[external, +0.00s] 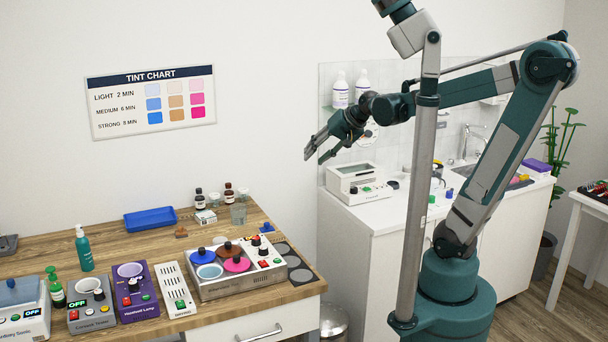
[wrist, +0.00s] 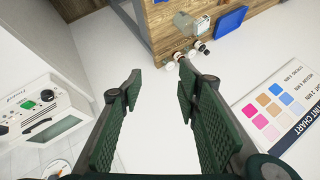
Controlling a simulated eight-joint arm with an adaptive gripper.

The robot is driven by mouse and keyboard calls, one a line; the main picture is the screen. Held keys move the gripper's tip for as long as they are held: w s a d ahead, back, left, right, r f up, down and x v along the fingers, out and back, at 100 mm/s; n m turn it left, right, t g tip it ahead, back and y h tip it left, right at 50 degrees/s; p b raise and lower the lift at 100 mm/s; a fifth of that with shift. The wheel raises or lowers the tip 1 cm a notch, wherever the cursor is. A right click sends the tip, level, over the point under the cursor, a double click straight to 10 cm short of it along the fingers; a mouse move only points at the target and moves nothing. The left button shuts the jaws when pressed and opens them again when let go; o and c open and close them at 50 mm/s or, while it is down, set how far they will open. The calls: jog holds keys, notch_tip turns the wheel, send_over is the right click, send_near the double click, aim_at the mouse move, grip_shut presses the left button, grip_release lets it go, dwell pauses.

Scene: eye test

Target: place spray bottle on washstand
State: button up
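A teal bottle with a white top (external: 84,250), which looks like the spray bottle, stands upright on the left part of the wooden table. A smaller bottle with a bright green top (external: 55,288) stands in front of it. The white washstand (external: 373,214) is on the right, with a tap and basin towards its far end, partly behind my arm. My gripper (external: 317,152) is open and empty, high in the air near the gap between table and washstand, far from the teal bottle. In the wrist view its fingers (wrist: 158,70) are apart with nothing between them.
The wooden table (external: 115,236) carries several devices along its front, a blue tray (external: 150,219) and small dark bottles (external: 199,199) at the back. A white device (external: 357,184) stands on the washstand's near end. A tint chart (external: 152,100) hangs on the wall.

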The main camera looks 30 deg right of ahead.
jog(key=w+a+m+g+y, duration=0.15)
jog(key=w+a, duration=0.35)
jog(key=a, duration=0.9)
jog(key=w+a+r+m+y, duration=0.1)
jog(key=w+a+m+y, duration=0.3)
jog(key=a, duration=1)
jog(key=w+a+m+g+y, duration=0.15)
jog(key=w+a, duration=0.35)
jog(key=a, duration=0.9)
jog(key=m+g+y, duration=0.4)
jog(key=m+y, duration=0.2)
jog(key=m, duration=0.2)
send_near(75, 226)
jog(key=shift+w+a+f, duration=0.1)
jog(key=shift+a+f, duration=0.05)
jog(key=shift+a, duration=0.45)
jog(key=shift+w+a+f, duration=0.1)
jog(key=shift+a, duration=0.5)
jog(key=shift+a, duration=1.3)
jog(key=shift+a+b, duration=0.3)
jog(key=shift+a, duration=2.3)
